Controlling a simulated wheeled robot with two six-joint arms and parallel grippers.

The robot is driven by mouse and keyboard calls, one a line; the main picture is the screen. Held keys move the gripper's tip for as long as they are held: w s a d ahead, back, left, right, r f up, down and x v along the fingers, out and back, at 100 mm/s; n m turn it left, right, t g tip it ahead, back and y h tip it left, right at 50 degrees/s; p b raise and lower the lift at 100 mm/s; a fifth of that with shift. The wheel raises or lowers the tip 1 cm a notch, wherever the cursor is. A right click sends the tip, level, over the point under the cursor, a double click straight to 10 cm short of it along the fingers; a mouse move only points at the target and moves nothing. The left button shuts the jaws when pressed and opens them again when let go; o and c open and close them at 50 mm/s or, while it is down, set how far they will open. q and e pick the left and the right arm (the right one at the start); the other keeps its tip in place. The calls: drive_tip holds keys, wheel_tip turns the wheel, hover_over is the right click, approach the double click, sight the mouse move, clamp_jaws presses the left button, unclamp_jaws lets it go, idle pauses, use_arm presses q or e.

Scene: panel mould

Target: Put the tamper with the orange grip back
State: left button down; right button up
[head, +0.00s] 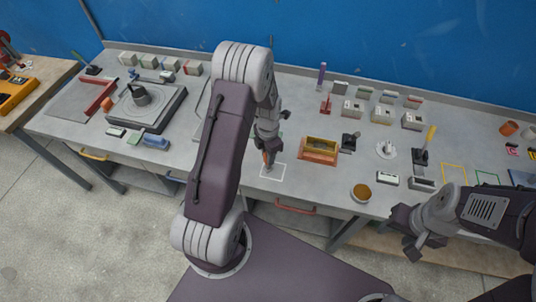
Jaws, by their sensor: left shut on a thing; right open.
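My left gripper (268,146) is shut on the tamper with the orange grip (266,159). The tamper is upright, at the left edge of a white outlined square (279,174) on the bench. My fingers and arm hide part of it, and I cannot tell whether its base touches the bench. My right gripper (416,241) is open and empty, in front of the bench's front edge at the right.
A wooden mould box (319,156) stands right of the tamper, with a bowl of brown material (361,192) near the front edge. A yellow-handled tool (430,139) and yellow (454,165) and green (487,173) outlines lie further right. Small blocks line the back.

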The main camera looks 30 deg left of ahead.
use_arm(q)
drive_tip(key=c, duration=1.2)
unclamp_jaws()
drive_tip(key=shift+c, duration=0.2)
drive_tip(key=shift+o, duration=0.6)
drive_tip(key=shift+f, duration=0.1)
drive_tip(key=shift+r, duration=0.4)
wheel_tip(320, 180, up, 12)
drive_tip(key=b, duration=0.1)
drive_tip(key=s+d+f+m, duration=0.1)
drive_tip(key=s+d+m, duration=0.2)
drive_tip(key=m, duration=1.1)
drive_tip(key=s+d+m+t, duration=0.1)
drive_tip(key=s+d+m, duration=0.3)
drive_tip(key=s+m, duration=0.5)
drive_tip(key=m, duration=0.6)
drive_tip(key=shift+s+d+f+m, duration=0.25)
drive_tip(key=shift+s+f+m, duration=0.05)
drive_tip(key=shift+s+f, duration=0.05)
